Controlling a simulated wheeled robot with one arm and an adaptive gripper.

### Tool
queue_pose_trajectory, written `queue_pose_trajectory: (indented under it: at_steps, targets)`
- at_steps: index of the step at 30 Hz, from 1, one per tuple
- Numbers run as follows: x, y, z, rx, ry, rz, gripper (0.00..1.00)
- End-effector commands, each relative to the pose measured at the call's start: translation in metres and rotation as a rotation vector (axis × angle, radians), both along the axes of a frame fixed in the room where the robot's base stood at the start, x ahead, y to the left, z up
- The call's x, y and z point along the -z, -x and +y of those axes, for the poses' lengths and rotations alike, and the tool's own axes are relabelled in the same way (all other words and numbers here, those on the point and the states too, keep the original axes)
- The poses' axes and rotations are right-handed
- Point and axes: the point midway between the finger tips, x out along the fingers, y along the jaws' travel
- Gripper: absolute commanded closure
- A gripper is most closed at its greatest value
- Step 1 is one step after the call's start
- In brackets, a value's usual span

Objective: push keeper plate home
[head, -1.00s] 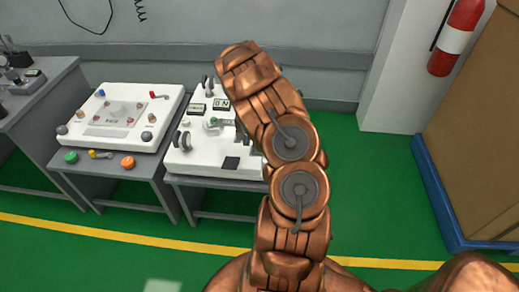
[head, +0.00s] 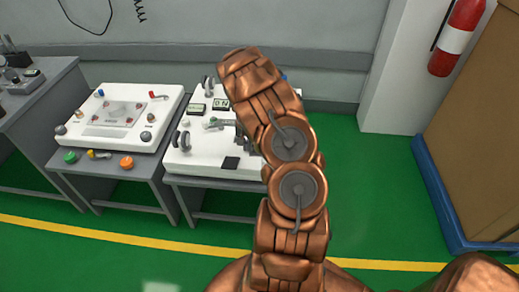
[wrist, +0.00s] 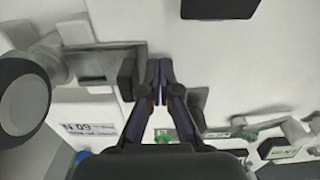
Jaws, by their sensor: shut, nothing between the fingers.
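My gripper (wrist: 158,72) is shut and empty in the wrist view, its fingertips close to the white panel (wrist: 235,65). A dark block (wrist: 127,76) at the end of a grey bar (wrist: 95,52) stands just left of the fingertips. Another dark grey piece (wrist: 198,100) is just right of them. I cannot tell for sure which part is the keeper plate, nor whether the fingertips touch either piece. In the head view my arm covers the right part of the white panel (head: 190,157), and only a bit of the dark gripper shows at its edge.
A round dark knob (wrist: 22,98) is at the left of the wrist view. A grey lever with a green part (wrist: 245,130) lies at the right. In the head view, another white panel (head: 100,138) stands on the left table, with an orange knob (head: 127,162) in front.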

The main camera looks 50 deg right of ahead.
Motion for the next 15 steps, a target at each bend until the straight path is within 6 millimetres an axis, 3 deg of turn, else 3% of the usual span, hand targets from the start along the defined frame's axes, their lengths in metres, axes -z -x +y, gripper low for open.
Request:
queue_pose_trajectory:
  at_steps: [15]
  targets:
    - [0.0005,0.0082,-0.0058,0.0,0.001,0.001,1.0]
